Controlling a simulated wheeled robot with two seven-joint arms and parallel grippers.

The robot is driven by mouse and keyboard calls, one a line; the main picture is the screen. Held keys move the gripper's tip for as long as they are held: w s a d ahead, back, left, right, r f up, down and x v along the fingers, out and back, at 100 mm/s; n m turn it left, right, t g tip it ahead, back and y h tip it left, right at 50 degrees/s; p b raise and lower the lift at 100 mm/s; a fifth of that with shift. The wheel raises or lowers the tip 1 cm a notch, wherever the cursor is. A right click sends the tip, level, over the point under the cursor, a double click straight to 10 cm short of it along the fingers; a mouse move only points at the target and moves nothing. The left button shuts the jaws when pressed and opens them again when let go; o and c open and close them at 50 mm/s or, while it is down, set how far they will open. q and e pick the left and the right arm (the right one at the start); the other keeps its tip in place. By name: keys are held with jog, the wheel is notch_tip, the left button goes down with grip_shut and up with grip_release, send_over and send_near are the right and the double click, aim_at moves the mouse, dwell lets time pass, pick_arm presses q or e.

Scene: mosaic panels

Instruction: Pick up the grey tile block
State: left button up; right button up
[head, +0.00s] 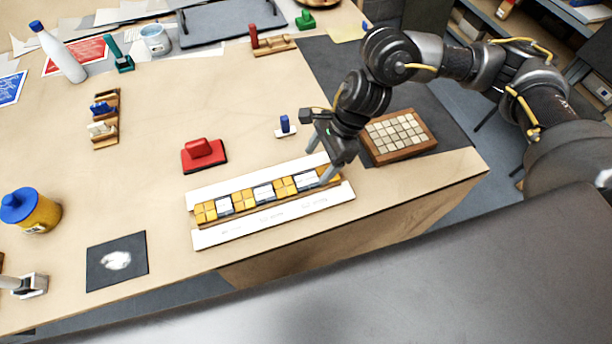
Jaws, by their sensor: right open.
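My right gripper (318,162) is open, pointing down at the right end of a mosaic strip. One finger is by the strip's back edge and the other is over its right end. The strip holds yellow tile blocks (206,211) alternating with pale grey-white tile blocks (264,192) in a long white-edged panel (270,222). I cannot tell which block is the grey tile block; the gripper partly hides the right end. My left gripper is not in view.
A wooden tray (432,146) of pale tiles is right of the gripper. A small blue-handled piece (285,125) stands just behind it. A red block (204,155) sits behind the panel. A yellow jar (35,212) and dark square (108,277) are at left. The table's middle is mostly clear.

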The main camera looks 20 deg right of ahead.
aim_at(307, 179)
jog(key=shift+f, duration=0.2)
jog(key=p+x, duration=0.2)
jog(key=x, duration=0.2)
jog(key=shift+s+a+p, duration=0.15)
jog(key=shift+p, duration=0.2)
jog(key=shift+a+f, duration=0.15)
jog(key=shift+f, duration=0.3)
jog(key=c, duration=1.1)
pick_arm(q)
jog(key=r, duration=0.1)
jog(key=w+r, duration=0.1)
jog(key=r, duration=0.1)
